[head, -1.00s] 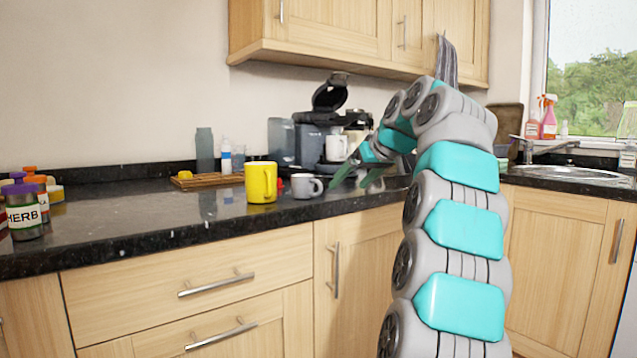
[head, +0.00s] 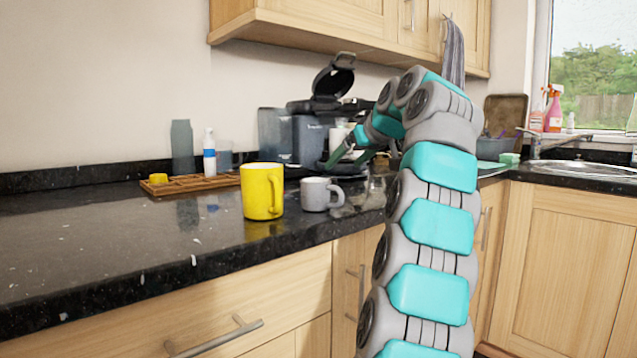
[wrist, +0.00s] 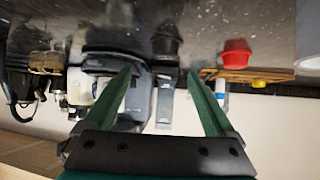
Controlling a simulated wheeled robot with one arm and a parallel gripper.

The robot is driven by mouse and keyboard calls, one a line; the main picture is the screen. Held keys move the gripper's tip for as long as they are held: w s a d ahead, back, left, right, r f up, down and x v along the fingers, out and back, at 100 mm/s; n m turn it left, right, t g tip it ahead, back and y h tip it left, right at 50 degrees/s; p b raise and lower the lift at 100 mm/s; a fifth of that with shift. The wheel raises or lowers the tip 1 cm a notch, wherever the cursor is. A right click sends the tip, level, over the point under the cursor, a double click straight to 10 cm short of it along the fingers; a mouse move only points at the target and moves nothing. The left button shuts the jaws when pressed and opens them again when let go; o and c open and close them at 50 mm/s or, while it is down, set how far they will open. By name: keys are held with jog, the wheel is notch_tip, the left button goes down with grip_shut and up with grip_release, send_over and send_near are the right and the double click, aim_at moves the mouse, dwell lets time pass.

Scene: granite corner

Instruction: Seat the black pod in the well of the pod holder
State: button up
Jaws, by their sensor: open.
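A dark, cup-shaped object that looks like the black pod (wrist: 165,40) sits on the counter in the wrist view, beyond the fingertips and between their lines. I cannot pick it out in the head view. My gripper (wrist: 160,73) is open, with nothing between its two green fingers. In the head view my gripper (head: 348,158) is in front of the coffee machine (head: 308,135), whose lid (head: 333,80) is raised. The machine also shows in the wrist view (wrist: 137,103). I cannot make out the pod holder or its well clearly.
A red pod (wrist: 235,52) stands near the dark one. A wooden tray (head: 205,182) holds a yellow pod (head: 158,179). A yellow mug (head: 262,190) and grey mug (head: 320,193) stand near the counter's front edge. The counter (head: 90,235) at left is clear.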

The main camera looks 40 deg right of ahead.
aim_at(331, 179)
jog(key=shift+x, duration=1.25)
jog(key=shift+a+f+b+x, duration=0.1)
jog(key=shift+a+x, duration=0.05)
jog(key=shift+x, duration=0.7)
jog(key=shift+a+f+b+x, duration=0.1)
jog(key=shift+a+b+x, duration=0.05)
jog(key=shift+x, duration=0.75)
jog(key=shift+a+f+b+x, duration=0.1)
jog(key=shift+a+x, duration=0.05)
jog(key=shift+x, duration=0.7)
jog(key=shift+s+r, duration=0.1)
jog(key=shift+s, duration=0.05)
jog(key=c, duration=1.4)
jog(key=shift+r, duration=0.3)
jog(key=shift+r+p, duration=1.05)
jog(key=shift+r, duration=0.3)
